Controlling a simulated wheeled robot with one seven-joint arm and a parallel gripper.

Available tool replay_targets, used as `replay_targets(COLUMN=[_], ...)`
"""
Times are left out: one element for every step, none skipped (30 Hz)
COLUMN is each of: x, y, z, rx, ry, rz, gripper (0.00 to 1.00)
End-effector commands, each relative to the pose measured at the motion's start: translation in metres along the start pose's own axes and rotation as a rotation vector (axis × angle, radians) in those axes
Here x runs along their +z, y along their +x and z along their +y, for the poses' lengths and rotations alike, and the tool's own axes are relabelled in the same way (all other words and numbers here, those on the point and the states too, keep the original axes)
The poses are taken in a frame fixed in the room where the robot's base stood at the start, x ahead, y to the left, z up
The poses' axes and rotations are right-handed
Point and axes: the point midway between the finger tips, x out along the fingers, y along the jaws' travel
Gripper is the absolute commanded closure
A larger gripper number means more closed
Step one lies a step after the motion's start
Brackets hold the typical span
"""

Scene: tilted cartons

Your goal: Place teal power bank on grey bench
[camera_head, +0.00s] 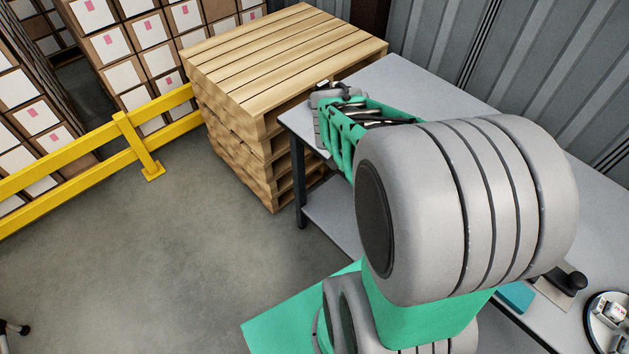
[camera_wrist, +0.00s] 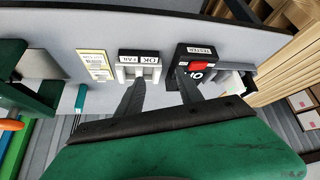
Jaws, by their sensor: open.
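The grey bench (camera_head: 409,79) runs along the corrugated wall, and its grey top (camera_wrist: 190,27) also shows in the wrist view. A flat teal block (camera_head: 515,296) lies near the bench's front edge, partly hidden by my arm; it may be the power bank. A small teal piece (camera_wrist: 81,97) shows at left in the wrist view; I cannot tell whether it is the same thing. My gripper (camera_wrist: 159,78) is open, its dark fingers apart with nothing held between them. In the head view my arm largely hides the fingers.
A box marked OK and FAIL (camera_wrist: 139,62) and a black tester (camera_wrist: 194,53) with a red part are close to my fingers. A green frame (camera_wrist: 28,80) is at left. Stacked pallets (camera_head: 285,50) adjoin the bench's far end. A round tray (camera_head: 594,325) is at lower right.

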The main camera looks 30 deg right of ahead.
Motion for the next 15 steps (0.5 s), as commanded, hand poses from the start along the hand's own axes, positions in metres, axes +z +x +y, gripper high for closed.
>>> replay_targets(x=[0.028, 0.049, 0.076, 0.095, 0.113, 0.133, 0.145, 0.156, 0.166, 0.171, 0.174, 0.175, 0.175, 0.175, 0.175], y=[-0.032, -0.051, -0.076, -0.094, -0.110, -0.128, -0.140, -0.148, -0.157, -0.161, -0.164, -0.165, -0.165, -0.164, -0.164], z=[-0.038, -0.055, -0.074, -0.083, -0.089, -0.094, -0.096, -0.096, -0.096, -0.095, -0.095, -0.095, -0.095, -0.095, -0.095], rx=[-0.107, -0.167, -0.242, -0.290, -0.335, -0.382, -0.412, -0.434, -0.456, -0.465, -0.472, -0.475, -0.475, -0.474, -0.473], ry=[-0.151, -0.253, -0.389, -0.485, -0.578, -0.686, -0.755, -0.812, -0.869, -0.896, -0.914, -0.924, -0.925, -0.923, -0.921], rz=[-0.059, -0.098, -0.144, -0.173, -0.196, -0.221, -0.234, -0.246, -0.256, -0.262, -0.265, -0.267, -0.268, -0.268, -0.268], gripper=[0.57, 0.57, 0.57, 0.57, 0.57, 0.57, 0.57, 0.57, 0.57, 0.57, 0.57, 0.57, 0.57, 0.57, 0.57])
